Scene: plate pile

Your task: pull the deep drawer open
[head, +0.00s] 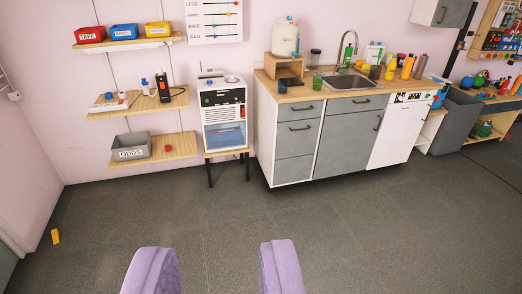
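My gripper (217,250) shows at the bottom as two purple fingers set wide apart, with bare floor between them and nothing held. Beyond it against the back wall stands a grey-fronted counter unit.
A small white cabinet (223,118) on a dark-legged stand is left of the unit. Wall shelves (140,104) hold bins. A wide grey front (343,140) and a white appliance (390,138) adjoin at right.

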